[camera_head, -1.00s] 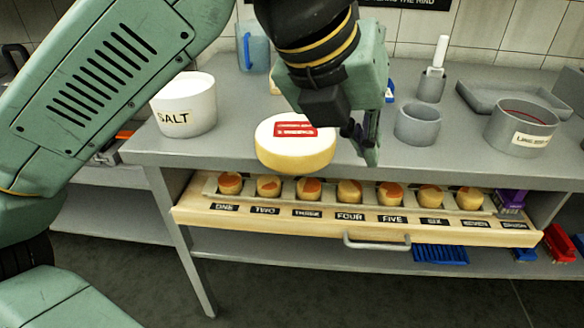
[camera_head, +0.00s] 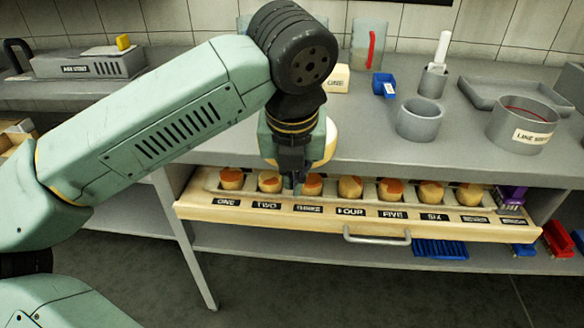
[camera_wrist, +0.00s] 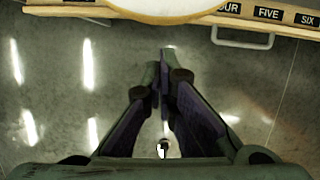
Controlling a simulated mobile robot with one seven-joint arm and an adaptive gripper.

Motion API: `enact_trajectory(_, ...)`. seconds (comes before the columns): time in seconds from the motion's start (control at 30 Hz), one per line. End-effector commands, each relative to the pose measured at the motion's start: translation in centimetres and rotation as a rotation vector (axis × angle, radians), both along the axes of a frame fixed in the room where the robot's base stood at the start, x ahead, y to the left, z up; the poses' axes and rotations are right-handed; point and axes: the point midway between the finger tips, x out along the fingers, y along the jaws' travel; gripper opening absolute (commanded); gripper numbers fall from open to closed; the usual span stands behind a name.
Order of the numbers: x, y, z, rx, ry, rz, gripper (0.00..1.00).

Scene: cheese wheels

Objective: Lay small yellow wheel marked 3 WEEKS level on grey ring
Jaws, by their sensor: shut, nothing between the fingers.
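Several small yellow wheels with orange patches sit in a row in the open wooden drawer. One of them (camera_head: 313,184) is behind the label THREE; I cannot read 3 WEEKS on any of them. A grey open cylinder (camera_head: 419,121) on the counter could be the grey ring; I cannot tell. My gripper (camera_head: 297,185) points down near the drawer's wheels. It also shows in the wrist view (camera_wrist: 162,58), its fingers shut and empty. A large pale yellow wheel (camera_head: 331,146) is mostly hidden behind it; its edge tops the wrist view (camera_wrist: 165,12).
The drawer (camera_head: 285,222) juts out below the counter, with a handle (camera_head: 377,237) in front. A labelled round mould (camera_head: 523,122), a grey tray (camera_head: 510,97), a blue object (camera_head: 383,85) and a white-handled tool (camera_head: 440,55) stand on the counter.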

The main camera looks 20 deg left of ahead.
Motion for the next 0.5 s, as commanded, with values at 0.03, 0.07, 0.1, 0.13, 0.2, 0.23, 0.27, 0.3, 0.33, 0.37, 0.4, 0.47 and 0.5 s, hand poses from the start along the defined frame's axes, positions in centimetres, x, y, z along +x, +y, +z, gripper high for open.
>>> enact_trajectory(0.03,0.6,0.2,0.2,-0.002,0.001,-0.002,0.0)
enact_trajectory(0.07,0.8,0.3,0.2,-0.002,0.001,-0.002,0.0)
enact_trajectory(0.1,1.1,0.4,0.2,-0.002,0.0,-0.002,0.0)
enact_trajectory(0.13,1.3,0.4,0.1,-0.001,0.0,-0.001,0.0)
enact_trajectory(0.2,1.6,0.5,0.1,-0.001,0.0,-0.001,0.0)
enact_trajectory(0.23,1.6,0.6,0.0,-0.001,0.0,-0.001,0.0)
enact_trajectory(0.27,1.7,0.6,0.0,-0.001,0.0,-0.001,0.0)
enact_trajectory(0.3,1.7,0.6,0.0,-0.001,0.0,-0.001,0.0)
enact_trajectory(0.33,1.7,0.6,0.0,-0.001,0.0,-0.001,0.0)
enact_trajectory(0.37,1.7,0.6,0.0,-0.001,0.0,-0.001,0.0)
enact_trajectory(0.4,1.7,0.6,0.0,-0.001,0.0,-0.001,0.0)
enact_trajectory(0.47,1.7,0.6,0.0,-0.001,0.0,-0.001,0.0)
enact_trajectory(0.5,1.7,0.6,0.0,-0.001,0.0,-0.001,0.0)
